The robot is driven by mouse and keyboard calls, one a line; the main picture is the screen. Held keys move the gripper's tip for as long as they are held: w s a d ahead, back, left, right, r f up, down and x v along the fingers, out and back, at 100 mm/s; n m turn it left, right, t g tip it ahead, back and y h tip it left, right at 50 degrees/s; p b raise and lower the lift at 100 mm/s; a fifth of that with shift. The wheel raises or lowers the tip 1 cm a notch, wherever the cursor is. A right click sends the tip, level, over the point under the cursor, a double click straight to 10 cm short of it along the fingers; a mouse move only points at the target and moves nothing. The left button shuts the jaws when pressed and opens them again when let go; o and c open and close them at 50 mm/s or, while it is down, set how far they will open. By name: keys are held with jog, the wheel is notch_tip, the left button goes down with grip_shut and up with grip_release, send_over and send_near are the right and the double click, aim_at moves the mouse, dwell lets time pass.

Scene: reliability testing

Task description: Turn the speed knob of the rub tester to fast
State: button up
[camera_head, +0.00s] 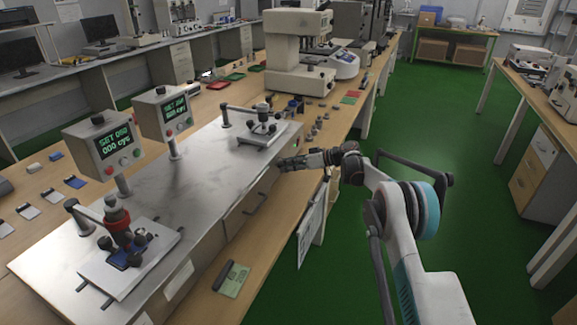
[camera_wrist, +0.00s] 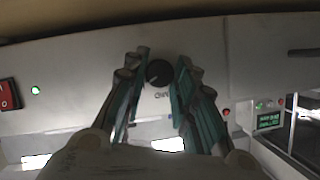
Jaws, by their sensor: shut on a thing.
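The rub tester (camera_head: 205,165) is a long grey metal machine on the wooden bench, with two display heads on posts. My gripper (camera_head: 283,163) is at its front side, near the far right end. In the wrist view, a round black knob (camera_wrist: 158,73) sits on the grey front panel, with a small label under it that I cannot read clearly. My gripper's fingers (camera_wrist: 161,75) are on its left and right, shut on it. Its pointer setting is too small to tell. The knob is hidden in the head view.
A red switch (camera_wrist: 8,95) and a green light (camera_wrist: 35,90) are left of the knob. A small green display (camera_wrist: 268,121) is at the right. Small parts and a clipboard-like pad (camera_head: 232,279) lie on the bench. Green floor (camera_head: 440,190) is free at right.

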jog(key=o, duration=1.1)
jog(key=shift+c, duration=0.2)
jog(key=v, duration=1.2)
